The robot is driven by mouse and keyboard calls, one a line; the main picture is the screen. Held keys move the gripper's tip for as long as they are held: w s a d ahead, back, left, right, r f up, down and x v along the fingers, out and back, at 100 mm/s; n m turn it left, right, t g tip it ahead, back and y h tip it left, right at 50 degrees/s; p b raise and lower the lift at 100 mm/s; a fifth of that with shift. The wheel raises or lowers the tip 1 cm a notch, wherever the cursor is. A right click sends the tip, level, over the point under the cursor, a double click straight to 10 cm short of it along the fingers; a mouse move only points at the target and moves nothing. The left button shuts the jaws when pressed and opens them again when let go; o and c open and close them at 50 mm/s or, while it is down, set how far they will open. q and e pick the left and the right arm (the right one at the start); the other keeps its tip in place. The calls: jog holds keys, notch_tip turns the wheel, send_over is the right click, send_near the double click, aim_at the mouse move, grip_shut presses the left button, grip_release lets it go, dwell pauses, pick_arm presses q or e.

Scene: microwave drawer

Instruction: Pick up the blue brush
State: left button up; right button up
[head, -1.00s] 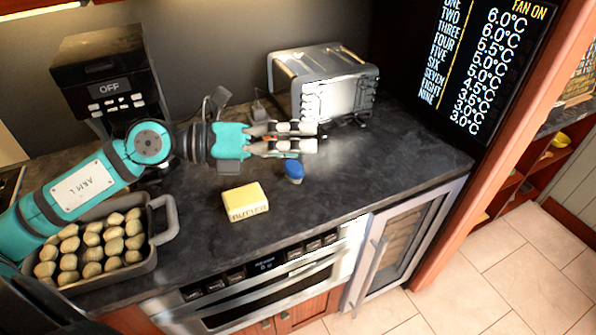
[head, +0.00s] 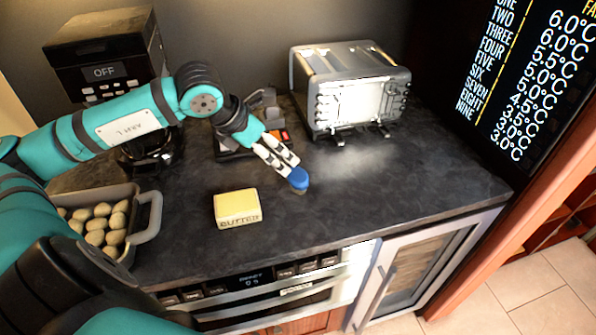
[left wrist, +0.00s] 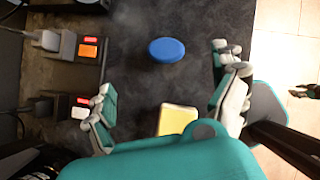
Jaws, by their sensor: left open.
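The blue brush (head: 299,178) stands on the dark countertop with its round blue top up. My left gripper (head: 283,164) comes down from the upper left, with its fingertips close to the brush in the head view. In the left wrist view the left gripper (left wrist: 168,92) is open and empty. Its two fingers are wide apart, and the brush (left wrist: 167,50) lies between their lines, a little beyond the tips. I cannot tell whether a finger touches it. My right gripper is not in view.
A yellow butter block (head: 237,207) lies left of the brush. A toaster oven (head: 350,88) stands behind, near power sockets (head: 236,148). A grey tray (head: 148,213) of round items is at left. The countertop right of the brush is clear.

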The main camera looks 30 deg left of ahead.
aim_at(296, 175)
pick_arm(q)
jog(key=p+x, duration=0.2)
jog(key=x, duration=0.6)
jog(key=shift+w+d+f, duration=0.2)
jog(key=shift+w+f, duration=0.05)
jog(key=shift+f, duration=0.05)
jog(key=p+x, duration=0.2)
jog(key=x, duration=0.1)
jog(key=s+x, duration=0.1)
jog(key=shift+w+d+f+p, duration=0.15)
jog(key=shift+w+f+p, duration=0.05)
jog(key=shift+f+p, duration=0.25)
jog(key=shift+w+f, duration=0.2)
jog(key=shift+f, duration=0.25)
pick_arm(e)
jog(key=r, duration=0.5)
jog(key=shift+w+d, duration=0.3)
pick_arm(q)
jog(key=shift+c, duration=0.2)
jog(key=c, duration=1.2)
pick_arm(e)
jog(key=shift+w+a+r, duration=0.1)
